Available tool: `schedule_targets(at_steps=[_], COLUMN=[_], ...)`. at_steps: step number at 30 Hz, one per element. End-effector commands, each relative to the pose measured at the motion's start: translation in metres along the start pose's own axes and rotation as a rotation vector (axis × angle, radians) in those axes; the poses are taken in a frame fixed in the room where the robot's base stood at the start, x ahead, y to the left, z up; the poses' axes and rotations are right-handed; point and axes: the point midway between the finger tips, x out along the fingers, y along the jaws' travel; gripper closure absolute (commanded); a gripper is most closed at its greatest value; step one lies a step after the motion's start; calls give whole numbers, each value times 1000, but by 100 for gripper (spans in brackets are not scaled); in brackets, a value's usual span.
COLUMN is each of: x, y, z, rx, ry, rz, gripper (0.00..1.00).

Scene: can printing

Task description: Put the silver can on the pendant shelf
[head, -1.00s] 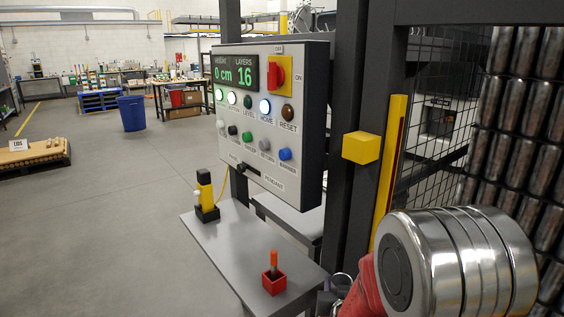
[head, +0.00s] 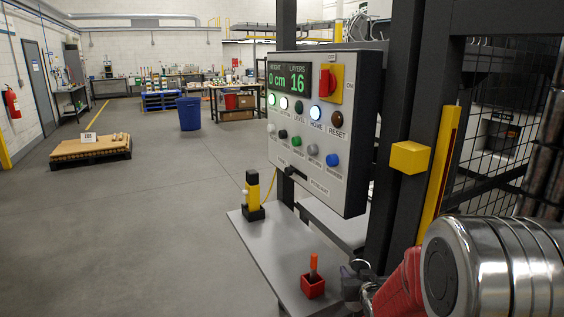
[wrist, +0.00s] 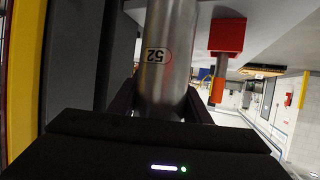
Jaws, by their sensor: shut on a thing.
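The silver can (wrist: 168,48), marked with a circled 52, is between the dark fingers of my gripper (wrist: 160,98) in the wrist view. My gripper is shut on it. The wrist picture appears upside down. The grey pendant shelf (head: 272,258) is below the control pendant in the head view. Part of my gripper shows at the shelf's right edge in the head view, where I cannot make out the held can clearly. Whether the can touches the shelf I cannot tell.
A red holder with an orange marker (head: 313,284) stands near the shelf's front, close beside the can in the wrist view (wrist: 226,36). A yellow-and-black device (head: 253,197) stands at the shelf's far end. The shelf between them is clear. The control pendant (head: 318,130) hangs above.

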Motion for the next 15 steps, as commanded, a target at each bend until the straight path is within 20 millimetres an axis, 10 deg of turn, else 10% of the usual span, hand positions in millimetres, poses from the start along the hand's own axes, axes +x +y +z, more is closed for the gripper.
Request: schedule_targets(at_steps=[15], x=[-52], y=[-56], z=[-5], rx=[0], ry=[3], rz=[-2], gripper=[77])
